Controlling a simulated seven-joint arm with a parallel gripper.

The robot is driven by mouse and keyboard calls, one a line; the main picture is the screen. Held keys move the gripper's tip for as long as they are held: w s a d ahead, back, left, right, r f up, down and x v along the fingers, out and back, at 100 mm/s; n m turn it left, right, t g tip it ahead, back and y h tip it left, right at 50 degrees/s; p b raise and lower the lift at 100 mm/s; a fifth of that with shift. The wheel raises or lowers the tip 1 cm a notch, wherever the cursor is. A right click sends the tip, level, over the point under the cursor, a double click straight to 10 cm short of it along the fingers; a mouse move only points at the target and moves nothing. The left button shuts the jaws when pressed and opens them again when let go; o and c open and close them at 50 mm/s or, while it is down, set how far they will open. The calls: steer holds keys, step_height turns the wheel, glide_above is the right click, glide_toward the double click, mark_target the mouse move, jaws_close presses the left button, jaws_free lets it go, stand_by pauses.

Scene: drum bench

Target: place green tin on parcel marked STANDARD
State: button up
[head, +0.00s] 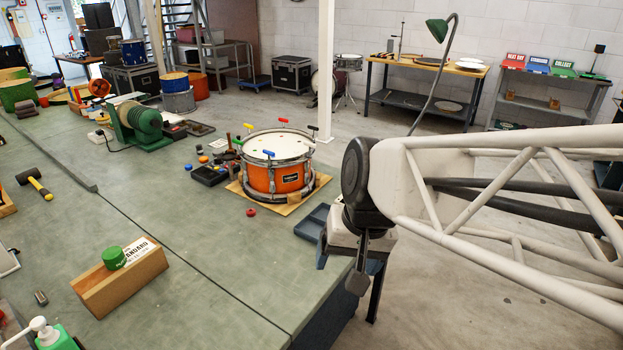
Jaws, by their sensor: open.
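A small green tin (113,258) sits upright on top of a brown box-shaped parcel (125,288) at the front left of the bench. The parcel carries a white label (139,252) on which "ANDARD" can be read; the tin covers the label's left part. My gripper (340,268) hangs at the bench's right edge, far to the right of the tin and parcel. It points down, open, with nothing seen between its fingers.
An orange snare drum (278,172) on a wooden board stands behind my gripper. A blue tray (314,222) lies beside it. The bench between parcel and drum is mostly clear.

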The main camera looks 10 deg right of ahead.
steer(key=s+d+n+h, duration=0.1)
steer(key=s+d+h, duration=0.1)
steer(key=s+d, duration=0.3)
steer(key=shift+n+t, duration=0.4)
stand_by(0.9)
